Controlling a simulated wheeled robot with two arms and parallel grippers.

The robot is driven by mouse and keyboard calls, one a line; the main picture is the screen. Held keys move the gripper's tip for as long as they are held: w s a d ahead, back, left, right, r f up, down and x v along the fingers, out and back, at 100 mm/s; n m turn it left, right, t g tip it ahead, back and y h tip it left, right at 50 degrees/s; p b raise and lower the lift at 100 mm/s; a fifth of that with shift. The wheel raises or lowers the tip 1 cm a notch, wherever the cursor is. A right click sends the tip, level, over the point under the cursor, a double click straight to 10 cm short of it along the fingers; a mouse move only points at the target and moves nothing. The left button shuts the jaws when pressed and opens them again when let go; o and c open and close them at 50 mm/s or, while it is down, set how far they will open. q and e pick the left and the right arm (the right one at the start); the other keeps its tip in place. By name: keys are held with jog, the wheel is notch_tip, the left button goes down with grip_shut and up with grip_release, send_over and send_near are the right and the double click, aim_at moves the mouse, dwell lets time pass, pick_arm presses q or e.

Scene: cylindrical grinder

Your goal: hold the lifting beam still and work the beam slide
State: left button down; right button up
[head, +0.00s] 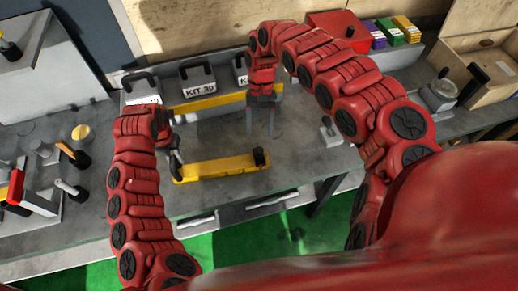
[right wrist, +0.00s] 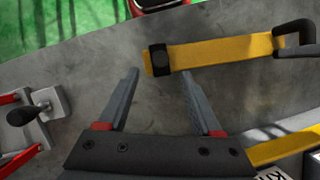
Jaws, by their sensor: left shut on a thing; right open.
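The yellow lifting beam (head: 218,168) lies above or on the grey bench; I cannot tell whether it touches. The dark beam slide (head: 261,157) sits at its right end. My right gripper (head: 263,116) is open and empty, behind the slide. In the right wrist view its fingertips (right wrist: 158,75) are spread, with the slide just beyond them.
A second yellow bar (head: 208,102) lies behind, before the kit boxes (head: 196,80). A small block with a black knob (head: 328,131) stands to the right. Tools (head: 72,152) stand at the left. A red bin (head: 340,30) is at the back right. Bench around the slide is clear.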

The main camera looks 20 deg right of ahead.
aim_at(258, 150)
jog(key=x, duration=0.9)
jog(key=shift+w, duration=0.15)
jog(key=shift+c, duration=0.2)
grip_shut()
dwell(0.8)
jog(key=shift+a, duration=0.1)
